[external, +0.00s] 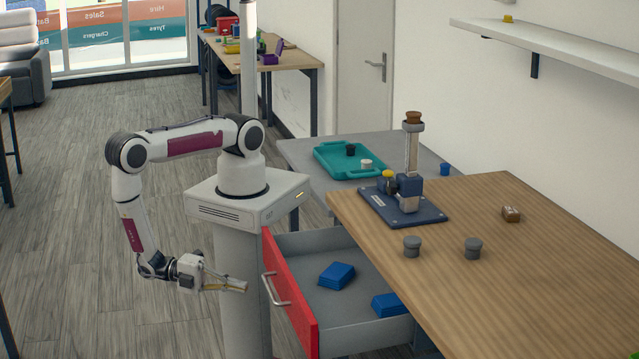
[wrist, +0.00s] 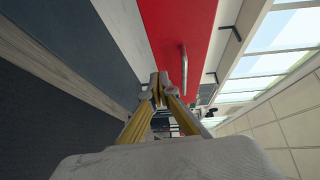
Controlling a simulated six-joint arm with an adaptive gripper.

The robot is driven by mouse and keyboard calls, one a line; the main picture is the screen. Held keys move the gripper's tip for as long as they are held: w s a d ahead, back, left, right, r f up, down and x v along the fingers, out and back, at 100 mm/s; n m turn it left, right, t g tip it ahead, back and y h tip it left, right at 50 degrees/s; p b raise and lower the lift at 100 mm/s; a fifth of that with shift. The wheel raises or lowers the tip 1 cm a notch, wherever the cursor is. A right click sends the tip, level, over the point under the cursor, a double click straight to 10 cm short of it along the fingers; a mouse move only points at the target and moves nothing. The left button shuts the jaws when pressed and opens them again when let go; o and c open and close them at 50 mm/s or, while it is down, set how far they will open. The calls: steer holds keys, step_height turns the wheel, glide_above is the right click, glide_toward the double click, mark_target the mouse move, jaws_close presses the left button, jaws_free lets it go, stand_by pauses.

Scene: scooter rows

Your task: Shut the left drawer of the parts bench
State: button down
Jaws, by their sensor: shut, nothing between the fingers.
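The drawer with the red front (external: 290,296) stands open from the wooden parts bench (external: 500,255). Its grey inside shows, with two blue packets (external: 337,276) lying in it, one nearer the front and one deeper in. A metal bar handle (external: 275,290) is on the red front. My gripper (external: 245,286) is shut and empty, just outside the red front and near the handle. In the wrist view the red front (wrist: 178,30) and its handle (wrist: 184,70) lie just beyond my shut fingertips (wrist: 158,78). I cannot tell whether they touch.
A grey table with a teal tray (external: 345,172) stands behind. Open floor (external: 90,240) lies left of my arm.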

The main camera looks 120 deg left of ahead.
mark_target(381, 307)
steer(key=w+d+r+m+h, duration=0.1)
steer(key=w+d+h, duration=0.1)
steer(key=w+d, duration=0.2)
steer(key=w+d+r+m+t+h, duration=0.1)
steer(key=w+d, duration=0.4)
steer(key=d, duration=0.6)
steer(key=shift+w+r+m+h, duration=0.2)
steer(key=shift+r+m+h, duration=0.25)
steer(key=shift+m, duration=0.15)
steer(key=shift+w+d, duration=0.1)
steer(key=shift+w+a, duration=0.5)
steer(key=shift+w, duration=1.6)
steer(key=shift+w+a, duration=0.45)
steer(key=shift+w, duration=1.65)
steer(key=shift+w+a, duration=0.5)
steer(key=shift+w, duration=1.6)
steer(key=w+a, duration=1.6)
steer(key=a, duration=0.1)
steer(key=shift+w, duration=0.4)
